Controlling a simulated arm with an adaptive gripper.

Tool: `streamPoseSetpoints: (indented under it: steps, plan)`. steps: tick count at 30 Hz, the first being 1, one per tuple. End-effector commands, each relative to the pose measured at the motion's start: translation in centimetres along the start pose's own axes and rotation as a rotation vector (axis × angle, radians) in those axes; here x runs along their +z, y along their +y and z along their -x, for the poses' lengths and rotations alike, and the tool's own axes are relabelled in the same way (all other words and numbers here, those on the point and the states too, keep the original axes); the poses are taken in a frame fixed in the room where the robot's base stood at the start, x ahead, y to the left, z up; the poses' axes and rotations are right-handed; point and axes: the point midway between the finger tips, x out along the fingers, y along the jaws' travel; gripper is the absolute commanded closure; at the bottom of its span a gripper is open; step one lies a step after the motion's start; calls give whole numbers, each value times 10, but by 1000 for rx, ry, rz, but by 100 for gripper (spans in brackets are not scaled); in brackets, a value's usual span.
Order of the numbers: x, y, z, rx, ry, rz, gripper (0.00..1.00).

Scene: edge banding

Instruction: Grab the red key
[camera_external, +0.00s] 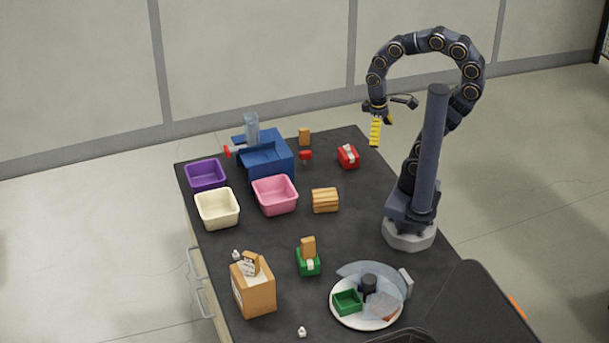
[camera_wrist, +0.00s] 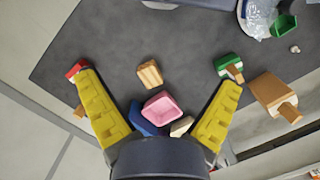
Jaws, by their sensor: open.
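I cannot tell for certain which red thing is the key. A small red piece (camera_external: 305,155) lies by the right side of the blue machine (camera_external: 265,156). A larger red block with a white part on top (camera_external: 348,156) sits near the far right edge of the table. In the wrist view a red block (camera_wrist: 76,68) shows at the left, partly hidden by my left finger. My gripper (camera_external: 375,132) hangs above the table's right side, well clear of everything. Its yellow fingers (camera_wrist: 158,82) are spread wide with nothing between them.
Purple (camera_external: 206,175), cream (camera_external: 217,208) and pink (camera_external: 275,195) bins stand at the left. A wooden block (camera_external: 325,200), a green block with a wooden piece (camera_external: 308,262), a wooden box (camera_external: 253,289) and a loaded white plate (camera_external: 343,318) are nearer. The table's middle has bare room.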

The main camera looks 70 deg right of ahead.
Motion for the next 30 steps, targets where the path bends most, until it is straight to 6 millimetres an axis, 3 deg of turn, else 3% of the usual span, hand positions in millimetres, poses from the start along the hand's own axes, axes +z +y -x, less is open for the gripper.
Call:
streamPoseSetpoints:
  steps: [10,14,23,30]
  plan:
    - [-2,0,0,0,-1,-4,18]
    - [-20,3,2,-4,2,-47,18]
    - [-135,36,-5,-23,44,-311,18]
    - [-225,83,-43,-40,78,-537,18]
